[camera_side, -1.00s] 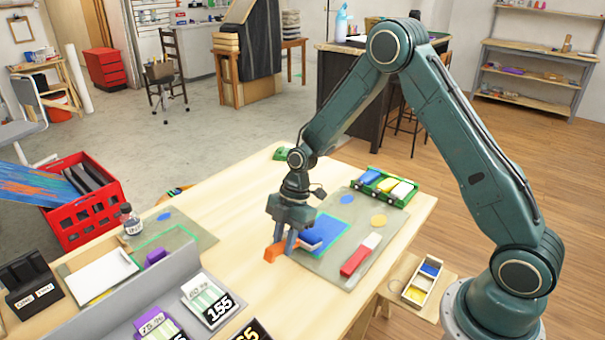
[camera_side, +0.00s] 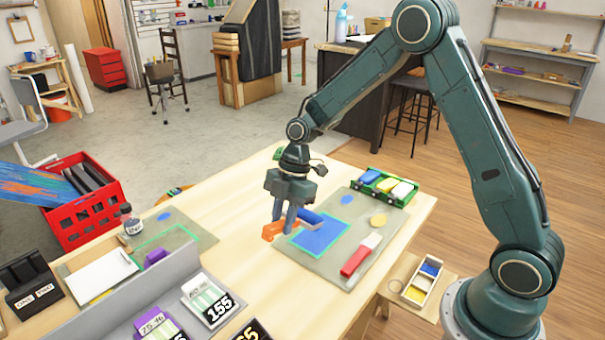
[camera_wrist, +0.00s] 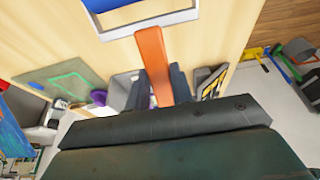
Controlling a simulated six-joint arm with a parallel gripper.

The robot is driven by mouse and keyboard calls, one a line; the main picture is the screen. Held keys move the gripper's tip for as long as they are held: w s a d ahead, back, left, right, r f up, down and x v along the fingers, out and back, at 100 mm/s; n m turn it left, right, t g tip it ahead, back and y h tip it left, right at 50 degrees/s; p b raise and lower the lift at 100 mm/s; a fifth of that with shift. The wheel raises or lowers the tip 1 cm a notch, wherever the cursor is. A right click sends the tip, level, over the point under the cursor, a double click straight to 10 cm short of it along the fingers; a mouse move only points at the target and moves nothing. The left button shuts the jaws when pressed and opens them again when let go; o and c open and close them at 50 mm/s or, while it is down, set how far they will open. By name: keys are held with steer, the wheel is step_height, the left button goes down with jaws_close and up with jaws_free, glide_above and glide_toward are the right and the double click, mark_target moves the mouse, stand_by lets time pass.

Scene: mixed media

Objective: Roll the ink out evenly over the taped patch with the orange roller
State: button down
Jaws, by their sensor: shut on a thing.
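My gripper (camera_side: 286,217) is shut on the orange handle of the roller (camera_side: 272,231) at the left edge of the taped patch. The roller's blue cylinder (camera_side: 309,215) lies across the patch's upper left part; I cannot tell if it touches. In the wrist view the orange handle (camera_wrist: 152,62) runs up from between my fingers to a pale frame, with blue at the top edge. The patch (camera_side: 321,236) is a green-taped rectangle on a grey plate, and its visible inside is blue.
A red and white scraper (camera_side: 361,255) lies right of the patch. A green tray (camera_side: 385,186) with coloured blocks stands at the back right of the table. A second taped plate (camera_side: 178,238) and a small bottle (camera_side: 130,219) are at the left.

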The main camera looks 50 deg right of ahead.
mark_target(307, 245)
stand_by(0.8)
step_height(307, 245, down, 7)
steer(key=shift+f, duration=0.1)
steer(key=shift+f, duration=0.4)
stand_by(0.6)
steer(key=shift+d, duration=2.2)
steer(key=shift+d, duration=2.25)
